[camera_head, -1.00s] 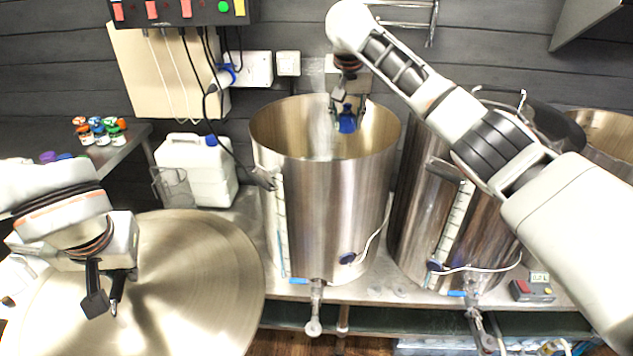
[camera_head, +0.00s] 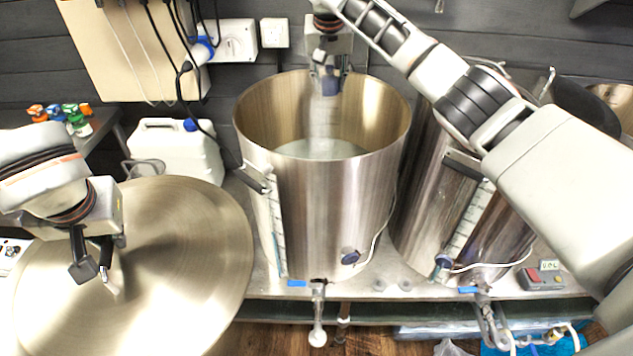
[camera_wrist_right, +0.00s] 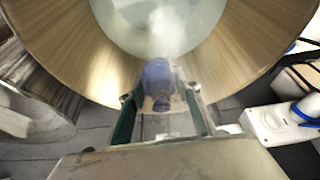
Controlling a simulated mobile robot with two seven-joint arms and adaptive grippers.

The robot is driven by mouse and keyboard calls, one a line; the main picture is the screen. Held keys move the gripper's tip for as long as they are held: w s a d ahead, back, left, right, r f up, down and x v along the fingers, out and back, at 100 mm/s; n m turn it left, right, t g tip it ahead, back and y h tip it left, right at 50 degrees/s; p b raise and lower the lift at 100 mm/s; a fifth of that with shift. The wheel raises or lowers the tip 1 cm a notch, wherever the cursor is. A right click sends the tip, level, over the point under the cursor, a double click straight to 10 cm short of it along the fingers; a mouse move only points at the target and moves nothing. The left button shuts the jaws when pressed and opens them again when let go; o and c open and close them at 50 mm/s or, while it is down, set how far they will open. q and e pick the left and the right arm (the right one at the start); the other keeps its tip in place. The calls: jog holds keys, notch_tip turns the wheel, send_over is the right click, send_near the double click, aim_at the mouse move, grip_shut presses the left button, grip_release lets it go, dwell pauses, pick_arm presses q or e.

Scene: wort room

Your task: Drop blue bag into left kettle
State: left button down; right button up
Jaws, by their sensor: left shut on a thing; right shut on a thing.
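The left kettle (camera_head: 325,215) is a tall steel pot, open at the top, with pale liquid (camera_head: 320,149) inside. My right gripper (camera_head: 329,72) is over the kettle's far inner side, pointing down, shut on the small blue bag (camera_head: 330,86). In the right wrist view the bag (camera_wrist_right: 158,80) sits between the two fingers (camera_wrist_right: 160,112), with the kettle opening and cloudy liquid beyond it. My left gripper (camera_head: 93,268) is shut at the large round steel lid (camera_head: 190,240); the part it grips is mostly hidden by the fingers.
A second kettle (camera_head: 425,210) stands close on the right, partly behind my right arm. A white jerrycan (camera_head: 180,150) stands left of the left kettle. Several coloured-cap bottles (camera_head: 65,115) are on the left bench. A power socket (camera_head: 232,40) is on the back wall.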

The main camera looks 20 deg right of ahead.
aim_at(329, 97)
jog(key=shift+f, duration=2.45)
jog(key=o, duration=1.2)
jog(key=shift+r, duration=0.15)
jog(key=v, duration=1.1)
jog(key=shift+s+r, duration=0.1)
jog(key=shift+r, duration=0.25)
